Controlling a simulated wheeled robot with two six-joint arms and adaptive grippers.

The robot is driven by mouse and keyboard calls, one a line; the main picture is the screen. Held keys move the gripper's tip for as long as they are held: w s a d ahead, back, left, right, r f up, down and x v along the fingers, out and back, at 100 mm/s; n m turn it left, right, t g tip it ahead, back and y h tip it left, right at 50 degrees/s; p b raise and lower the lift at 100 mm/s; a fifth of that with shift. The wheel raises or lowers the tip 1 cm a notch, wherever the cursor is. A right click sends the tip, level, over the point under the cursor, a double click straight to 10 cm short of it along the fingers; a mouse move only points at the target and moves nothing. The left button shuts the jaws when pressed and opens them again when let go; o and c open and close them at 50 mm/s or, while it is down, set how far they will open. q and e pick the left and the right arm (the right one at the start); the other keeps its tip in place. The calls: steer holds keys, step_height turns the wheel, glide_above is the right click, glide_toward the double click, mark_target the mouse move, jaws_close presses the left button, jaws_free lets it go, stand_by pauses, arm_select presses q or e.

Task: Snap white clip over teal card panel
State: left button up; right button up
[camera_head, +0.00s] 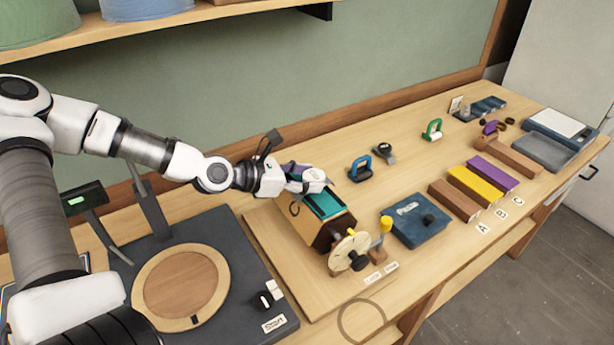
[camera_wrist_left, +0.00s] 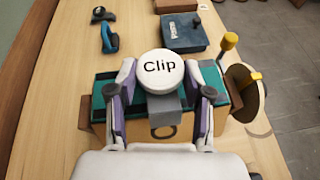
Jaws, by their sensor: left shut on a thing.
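The white clip (camera_wrist_left: 160,70), a round cap marked "Clip" with a grey block below it, sits between the fingers of my left gripper (camera_wrist_left: 161,92). In the head view the gripper (camera_head: 306,182) is over the far end of the teal card panel (camera_head: 325,205), which lies on top of a dark brown and wooden box (camera_head: 318,231). In the wrist view the teal panel (camera_wrist_left: 104,88) shows on both sides of the clip. Whether the clip touches the panel or is seated on it cannot be told; the fingers and clip hide that part. My right gripper is out of view.
A cream dial (camera_head: 350,250) and a yellow knob (camera_head: 386,223) stand at the box's near side. A blue box (camera_head: 416,220) lies to the right, with brown, yellow and purple blocks beyond. A dark base with a round wooden disc (camera_head: 187,283) is at left.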

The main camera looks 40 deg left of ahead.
arm_select(q)
steer(key=shift+a+f+b, duration=0.1)
steer(key=shift+b, duration=0.25)
stand_by(0.5)
steer(key=shift+f+b, duration=0.75)
steer(key=shift+b, duration=0.25)
stand_by(1.4)
steer(key=shift+s+f+b, duration=0.1)
steer(key=shift+f+b, duration=0.1)
steer(key=shift+b, duration=0.1)
stand_by(1.0)
steer(key=o, duration=1.6)
steer(key=shift+r, duration=0.1)
steer(key=shift+r+p, duration=3.55)
steer(key=shift+r, duration=0.55)
steer(key=shift+f, duration=0.1)
